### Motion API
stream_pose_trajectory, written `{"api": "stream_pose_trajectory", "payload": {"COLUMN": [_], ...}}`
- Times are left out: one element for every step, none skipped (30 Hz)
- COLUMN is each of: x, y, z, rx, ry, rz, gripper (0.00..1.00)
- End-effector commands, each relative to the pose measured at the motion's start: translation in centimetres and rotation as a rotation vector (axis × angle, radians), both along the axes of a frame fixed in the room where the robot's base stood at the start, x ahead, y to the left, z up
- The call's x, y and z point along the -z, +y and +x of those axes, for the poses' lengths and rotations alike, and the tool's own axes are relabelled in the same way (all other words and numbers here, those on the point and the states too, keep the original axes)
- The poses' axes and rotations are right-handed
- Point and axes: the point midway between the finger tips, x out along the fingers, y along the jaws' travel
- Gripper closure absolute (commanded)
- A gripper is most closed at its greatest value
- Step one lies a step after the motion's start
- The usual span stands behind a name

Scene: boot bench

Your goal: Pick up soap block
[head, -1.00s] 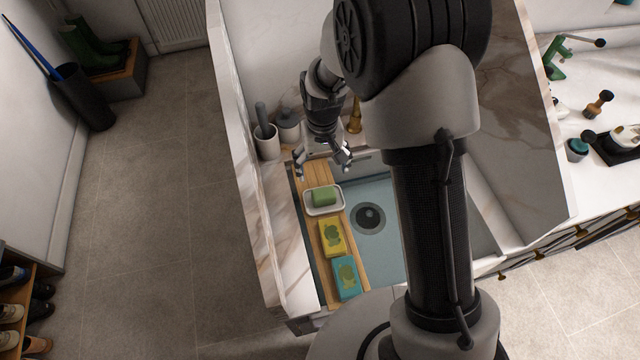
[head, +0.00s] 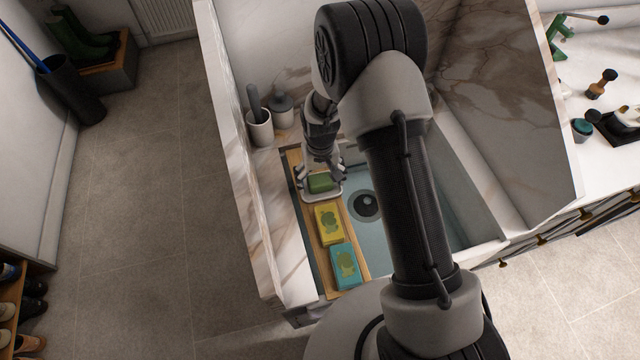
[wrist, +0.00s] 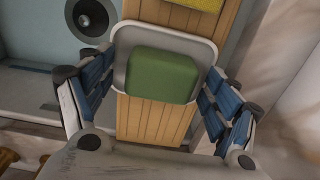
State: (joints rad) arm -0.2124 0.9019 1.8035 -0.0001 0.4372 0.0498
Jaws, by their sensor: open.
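The soap block (head: 320,183) is a green rounded block in a white soap dish (head: 322,199) on a wooden board across the sink. My gripper (head: 321,177) is open above the far end of the dish. In the wrist view the soap block (wrist: 162,76) lies between and slightly beyond the blue-padded fingers of my gripper (wrist: 156,104), with a gap on each side. The soap dish (wrist: 209,50) also shows there. In the head view my gripper partly hides the far side of the soap and dish.
On the wooden board (head: 344,217), a yellow sponge (head: 329,223) and a teal sponge (head: 345,266) lie nearer than the dish. The sink basin with its drain (head: 366,205) is to the right. A cup (head: 259,128) and a grey bottle (head: 282,111) stand behind left, near the marble side wall.

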Motion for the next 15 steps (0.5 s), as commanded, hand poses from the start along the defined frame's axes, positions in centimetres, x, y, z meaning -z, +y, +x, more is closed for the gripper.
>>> {"api": "stream_pose_trajectory", "payload": {"x": [0.77, 0.93, 1.00, 0.99, 0.95, 0.89, 0.88, 0.88, 0.87, 0.87, 0.87, 0.87, 0.87, 0.87, 0.87], "y": [0.03, 0.03, 0.04, 0.05, 0.05, 0.05, 0.05, 0.05, 0.05, 0.05, 0.05, 0.05, 0.05, 0.05, 0.05], "z": [0.00, 0.01, 0.03, 0.05, 0.06, 0.06, 0.05, 0.05, 0.04, 0.04, 0.04, 0.03, 0.03, 0.03, 0.03], "rx": [0.000, -0.001, -0.001, -0.001, -0.001, -0.001, -0.001, -0.001, -0.001, -0.001, -0.001, -0.001, -0.001, 0.000, 0.000], "ry": [0.000, 0.000, -0.001, -0.001, -0.002, -0.002, -0.002, -0.002, -0.002, -0.001, -0.001, -0.001, -0.001, -0.001, -0.001], "rz": [0.000, 0.000, 0.000, 0.000, 0.000, 0.000, 0.000, 0.000, 0.000, 0.000, 0.000, 0.000, 0.000, 0.000, 0.000], "gripper": [0.18, 0.18, 0.18, 0.18, 0.18, 0.18, 0.18, 0.18, 0.20, 0.22, 0.24, 0.26, 0.28, 0.30, 0.33]}}
